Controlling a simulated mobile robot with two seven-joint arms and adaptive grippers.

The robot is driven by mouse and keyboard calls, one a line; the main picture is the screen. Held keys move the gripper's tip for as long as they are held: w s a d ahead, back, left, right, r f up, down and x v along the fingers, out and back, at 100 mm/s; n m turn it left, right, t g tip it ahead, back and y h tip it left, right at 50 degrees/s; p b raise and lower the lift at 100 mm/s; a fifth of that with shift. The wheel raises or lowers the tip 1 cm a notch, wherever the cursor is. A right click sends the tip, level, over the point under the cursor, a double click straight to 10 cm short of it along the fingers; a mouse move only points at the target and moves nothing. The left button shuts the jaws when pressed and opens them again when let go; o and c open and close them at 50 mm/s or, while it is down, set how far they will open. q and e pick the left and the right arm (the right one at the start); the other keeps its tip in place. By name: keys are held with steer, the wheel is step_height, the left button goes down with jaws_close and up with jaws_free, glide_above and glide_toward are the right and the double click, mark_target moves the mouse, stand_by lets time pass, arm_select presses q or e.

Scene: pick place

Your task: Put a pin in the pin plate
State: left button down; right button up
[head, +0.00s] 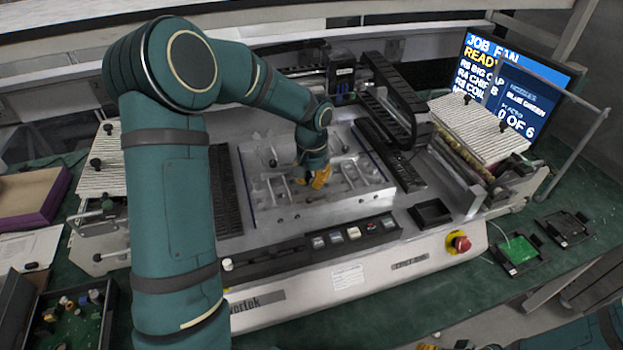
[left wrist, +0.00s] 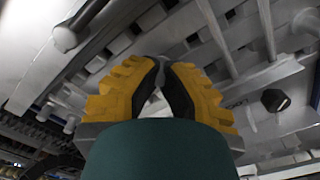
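My left gripper (head: 318,180), with yellow fingers, is low over the silver plate (head: 290,213) in the middle of the machine. I cannot tell which part is the pin plate. A small pale peg (head: 228,264) stands at the machine's front left edge. Only a yellow bit of my right gripper (head: 428,347) shows at the bottom edge.
A tray (head: 107,325) of small coloured parts lies at the lower left. Striped blocks with black knobs flank the machine, one at the right (head: 480,128). A monitor (head: 515,85) stands behind.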

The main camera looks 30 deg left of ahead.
arm_select(q)
steer(key=c, duration=1.1)
jaws_free()
steer(key=c, duration=0.3)
steer(key=shift+r, duration=0.15)
steer(key=shift+r+p, duration=2.6)
steer(key=shift+r, duration=0.8)
